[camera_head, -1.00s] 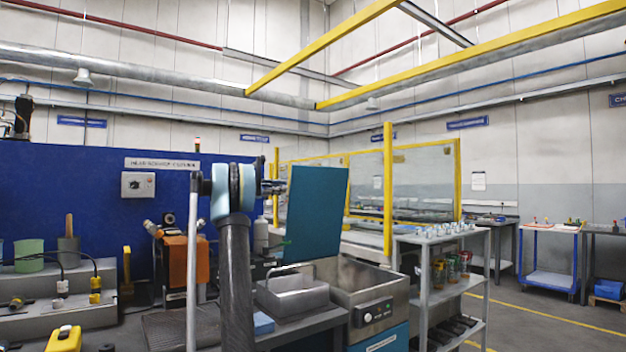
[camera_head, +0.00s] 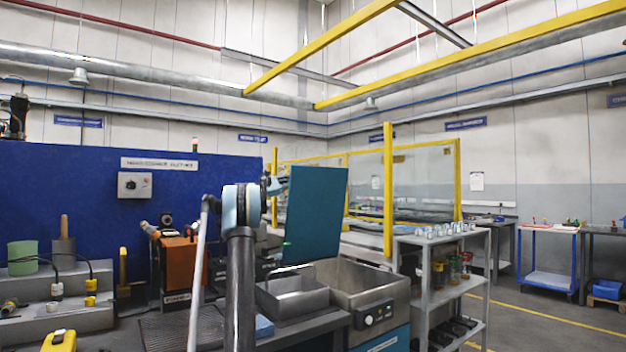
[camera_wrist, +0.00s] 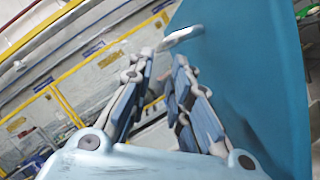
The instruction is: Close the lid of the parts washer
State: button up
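The parts washer's teal lid (camera_head: 315,215) stands raised, close to upright, over the back left of the steel tank (camera_head: 372,308). The tank's basin is uncovered. In the wrist view the lid (camera_wrist: 250,70) fills the right side, with a pale handle (camera_wrist: 183,36) at its left edge. My gripper (camera_wrist: 163,55) has its fingers apart, with background showing between them. Its tips are just short of the handle in the picture; I cannot tell whether they touch it. In the head view my gripper (camera_head: 279,185) is small, at the lid's left edge.
A steel sink (camera_head: 292,297) and bench stand left of the tank. A grey shelf rack (camera_head: 440,240) with small parts and jars stands close on the right. A yellow post (camera_head: 387,190) and clear screens are behind. Open floor (camera_head: 540,325) lies at the right.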

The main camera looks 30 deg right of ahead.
aim_at(315, 175)
jog(key=x, duration=1)
jog(key=shift+d, duration=0.35)
jog(key=shift+c, duration=0.5)
grip_shut()
